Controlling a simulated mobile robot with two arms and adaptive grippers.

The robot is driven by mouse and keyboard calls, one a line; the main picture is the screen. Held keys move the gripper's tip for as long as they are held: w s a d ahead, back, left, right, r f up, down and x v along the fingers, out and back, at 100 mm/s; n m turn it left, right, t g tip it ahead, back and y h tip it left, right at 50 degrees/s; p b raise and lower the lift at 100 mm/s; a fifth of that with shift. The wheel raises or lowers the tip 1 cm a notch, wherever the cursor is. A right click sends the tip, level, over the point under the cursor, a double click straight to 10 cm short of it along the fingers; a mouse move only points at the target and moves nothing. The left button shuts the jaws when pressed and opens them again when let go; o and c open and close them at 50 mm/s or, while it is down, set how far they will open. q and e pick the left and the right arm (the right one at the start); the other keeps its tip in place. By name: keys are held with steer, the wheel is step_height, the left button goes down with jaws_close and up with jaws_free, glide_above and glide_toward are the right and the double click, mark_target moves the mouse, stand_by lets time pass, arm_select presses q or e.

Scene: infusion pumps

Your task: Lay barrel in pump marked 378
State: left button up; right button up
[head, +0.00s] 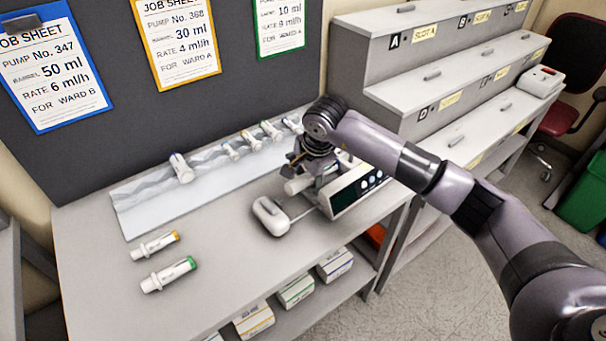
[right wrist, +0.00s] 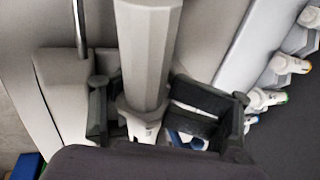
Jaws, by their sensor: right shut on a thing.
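My right gripper (head: 308,172) is over the pump (head: 345,198), a white unit with a dark screen and round buttons, on the bench. A rod joins it to a white rounded block (head: 270,215) at its left. My gripper hides much of the pump's top, and I cannot read its number. In the right wrist view, the gripper (right wrist: 160,125) is shut on a pale faceted barrel (right wrist: 145,60). The barrel's end shows beside the fingers in the head view (head: 294,187). I cannot tell whether it touches the pump. My left gripper is not in view.
Several barrels lie on a pale wavy rack (head: 150,205) along the back. A yellow-ended barrel (head: 155,245) and a green-ended barrel (head: 168,275) lie at the front left. Job sheets hang behind. A stepped slot shelf (head: 440,75) stands at right.

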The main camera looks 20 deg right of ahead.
steer(key=shift+s+d+f+g, duration=0.2)
steer(key=shift+s+f, duration=0.15)
steer(key=shift+f, duration=0.1)
steer(key=shift+s+d+f+g, duration=0.2)
steer(key=shift+s+f, duration=0.15)
steer(key=shift+f, duration=0.1)
steer(key=o, duration=0.6)
steer(key=shift+p, duration=0.3)
steer(key=o, duration=0.6)
steer(key=shift+w+d+r+p, duration=0.1)
steer(key=shift+r+p, duration=0.1)
steer(key=shift+r, duration=0.2)
steer(key=shift+w+d+r+p, duration=0.1)
steer(key=shift+r+p, duration=0.1)
steer(key=shift+r, duration=0.2)
steer(key=shift+c, duration=0.2)
steer(key=shift+o, duration=0.2)
steer(key=shift+a+r+p, duration=0.2)
steer(key=shift+r+p, duration=0.3)
steer(key=shift+r, duration=0.85)
steer(key=shift+w+r+p, duration=0.1)
steer(key=shift+r+p, duration=0.65)
steer(key=shift+r, duration=0.95)
